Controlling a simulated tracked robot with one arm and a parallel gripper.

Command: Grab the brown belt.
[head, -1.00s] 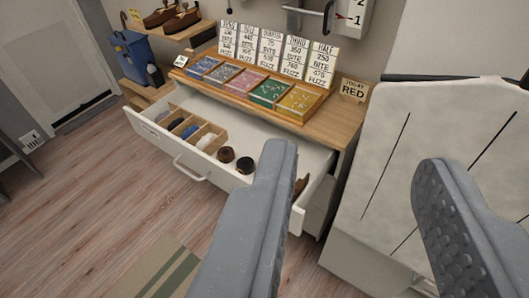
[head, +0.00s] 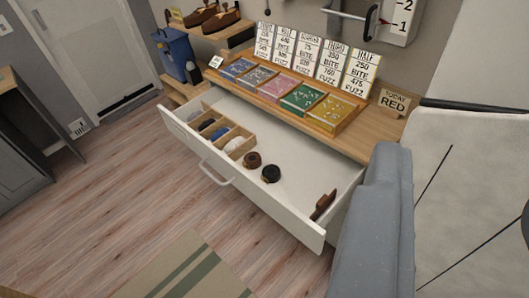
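A rolled brown belt (head: 252,160) lies in the open white drawer (head: 212,172), just right of the wooden divider box. A darker, nearly black roll (head: 271,174) lies beside it on the right. My gripper (head: 458,180) is open at the right of the view, nearer the camera than the drawer and to the right of the belt. Its left finger stands before the drawer's right end. Only a sliver of its right finger shows at the right edge. Nothing shows between the fingers.
The divider box (head: 247,149) holds several rolled cloths. A brown object (head: 323,205) lies at the drawer's right end. Colored trays and price cards stand on the wooden top (head: 372,128). A pale panel (head: 465,190) is at right. The floor (head: 110,205) is clear left of the drawer.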

